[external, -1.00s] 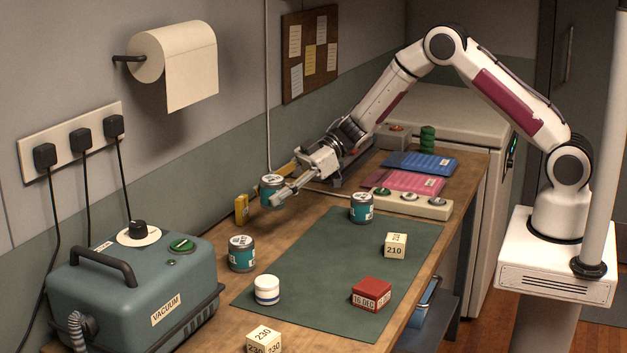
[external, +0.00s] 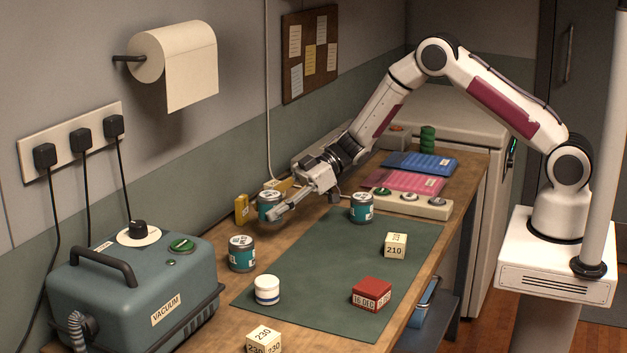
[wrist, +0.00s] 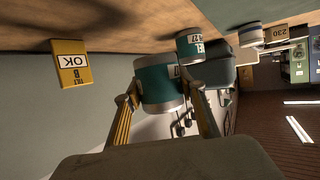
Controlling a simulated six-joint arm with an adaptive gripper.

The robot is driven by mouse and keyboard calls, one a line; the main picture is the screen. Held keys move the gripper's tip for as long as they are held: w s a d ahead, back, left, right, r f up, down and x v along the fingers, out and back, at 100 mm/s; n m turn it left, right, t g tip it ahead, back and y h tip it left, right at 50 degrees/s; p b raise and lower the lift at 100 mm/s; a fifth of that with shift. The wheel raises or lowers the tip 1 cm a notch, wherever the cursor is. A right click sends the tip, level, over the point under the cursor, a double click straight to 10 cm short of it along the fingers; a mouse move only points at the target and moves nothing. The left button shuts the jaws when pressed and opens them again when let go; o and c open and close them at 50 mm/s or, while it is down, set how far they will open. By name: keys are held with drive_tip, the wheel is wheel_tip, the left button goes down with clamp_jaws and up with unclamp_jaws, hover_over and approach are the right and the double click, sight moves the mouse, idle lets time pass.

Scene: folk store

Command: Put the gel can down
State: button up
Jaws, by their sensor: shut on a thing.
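A teal can with metal rims (external: 268,208) is between the fingers of my gripper (external: 277,205), at the wall side of the wooden bench. The wrist view shows the same can (wrist: 158,84) with a finger on each side, shut on it. I cannot tell whether its base touches the bench. Two similar teal cans stand upright: one nearer the vacuum (external: 242,254), one at the green mat's far edge (external: 361,208).
A yellow block (external: 242,209) stands just left of the held can; the wrist view shows "OK" on it (wrist: 70,64). The green mat (external: 325,270) holds a white jar (external: 267,290), a red date block (external: 371,294) and a 210 block (external: 396,245). The vacuum (external: 135,285) stands front left.

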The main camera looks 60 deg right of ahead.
drive_tip(key=shift+f, duration=0.9)
drive_tip(key=shift+f, duration=1.85)
drive_tip(key=shift+f, duration=0.1)
drive_tip(key=o, duration=1.2)
